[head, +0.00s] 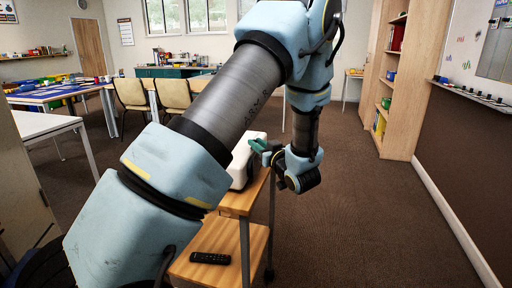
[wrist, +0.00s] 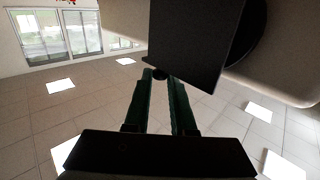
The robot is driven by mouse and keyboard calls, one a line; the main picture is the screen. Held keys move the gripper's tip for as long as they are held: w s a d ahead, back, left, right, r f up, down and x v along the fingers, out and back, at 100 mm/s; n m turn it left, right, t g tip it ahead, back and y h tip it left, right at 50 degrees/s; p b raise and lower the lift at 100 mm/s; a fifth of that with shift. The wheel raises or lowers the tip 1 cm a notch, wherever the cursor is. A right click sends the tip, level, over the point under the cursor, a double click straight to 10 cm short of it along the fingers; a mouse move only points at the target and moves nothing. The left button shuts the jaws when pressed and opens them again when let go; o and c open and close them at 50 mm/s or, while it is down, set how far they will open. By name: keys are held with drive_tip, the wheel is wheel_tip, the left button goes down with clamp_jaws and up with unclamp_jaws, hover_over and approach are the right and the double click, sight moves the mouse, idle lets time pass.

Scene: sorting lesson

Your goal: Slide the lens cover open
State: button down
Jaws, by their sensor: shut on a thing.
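The white projector (head: 241,163) stands on a wooden cart, partly hidden behind my arm in the head view. In the wrist view its pale body (wrist: 292,68) fills the top right. The lens cover (wrist: 205,42) is a flat black panel on its front. A dark round rim, apparently the lens (wrist: 252,42), shows past the panel's right edge. My gripper (wrist: 161,76) has its green fingers closed on a small dark knob (wrist: 160,74) at the panel's lower left edge. In the head view my gripper (head: 256,147) is at the projector's right side; the cover is hidden there.
The wooden cart (head: 240,204) has a lower shelf with a black remote (head: 210,258). Chairs (head: 133,95) and tables stand at the back left. A bookshelf (head: 399,75) is at the right. The carpet right of the cart is clear.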

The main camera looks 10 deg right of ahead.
drive_tip(key=w+d, duration=0.3)
drive_tip(key=w, duration=0.2)
drive_tip(key=shift+w+b, duration=0.2)
drive_tip(key=shift+b, duration=0.15)
drive_tip(key=shift+r, duration=0.1)
drive_tip(key=c, duration=0.8)
unclamp_jaws()
drive_tip(key=shift+o, duration=0.2)
drive_tip(key=b+v, duration=0.2)
drive_tip(key=v, duration=0.8)
drive_tip(key=shift+s, duration=0.35)
drive_tip(key=shift+s+d, duration=0.1)
drive_tip(key=shift+d, duration=0.05)
